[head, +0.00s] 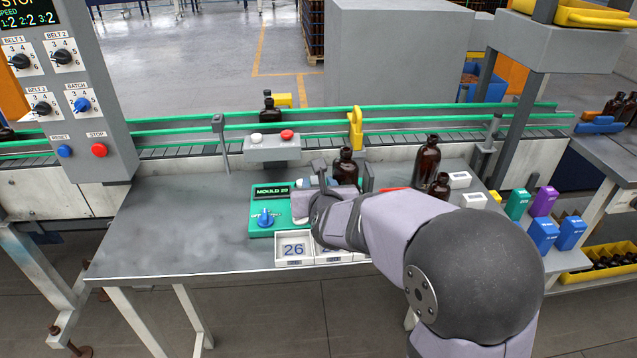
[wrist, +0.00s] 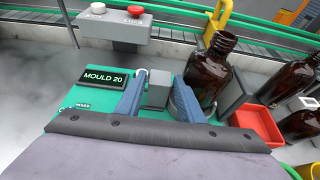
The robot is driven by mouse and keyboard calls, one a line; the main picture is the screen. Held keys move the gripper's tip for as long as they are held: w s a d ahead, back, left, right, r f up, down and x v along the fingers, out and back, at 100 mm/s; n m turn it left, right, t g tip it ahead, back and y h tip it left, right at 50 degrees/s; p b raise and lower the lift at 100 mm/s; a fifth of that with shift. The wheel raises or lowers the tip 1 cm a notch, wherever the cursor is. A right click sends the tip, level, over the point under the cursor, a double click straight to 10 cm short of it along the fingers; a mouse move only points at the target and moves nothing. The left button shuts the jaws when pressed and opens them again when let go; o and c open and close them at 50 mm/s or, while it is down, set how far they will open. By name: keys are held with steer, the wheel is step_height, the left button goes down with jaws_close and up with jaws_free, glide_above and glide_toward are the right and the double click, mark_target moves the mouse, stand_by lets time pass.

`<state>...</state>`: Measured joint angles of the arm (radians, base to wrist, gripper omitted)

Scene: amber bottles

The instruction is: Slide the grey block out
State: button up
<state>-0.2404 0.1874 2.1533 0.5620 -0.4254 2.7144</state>
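My gripper (wrist: 160,90) has one blue finger on each side of the block. Whether both fingers press on it I cannot tell. An amber bottle (wrist: 212,70) stands upright just right of the right finger, its base partly hidden. In the head view the green device (head: 264,205) with a blue knob sits on the grey table, and my arm hides the block there.
White numbered trays (head: 294,249) line the table's front. A red tray (wrist: 257,126) and more amber bottles (head: 427,162) stand to the right. A two-button box (head: 272,148) and yellow piece (head: 355,128) are behind, before the green-railed conveyor. The table's left half is clear.

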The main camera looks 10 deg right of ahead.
steer(key=shift+w, duration=0.15)
jaws_close()
steer(key=shift+a, duration=1.9)
jaws_free()
steer(key=shift+a, duration=0.2)
steer(key=shift+d, duration=0.1)
steer(key=shift+v, duration=3.7)
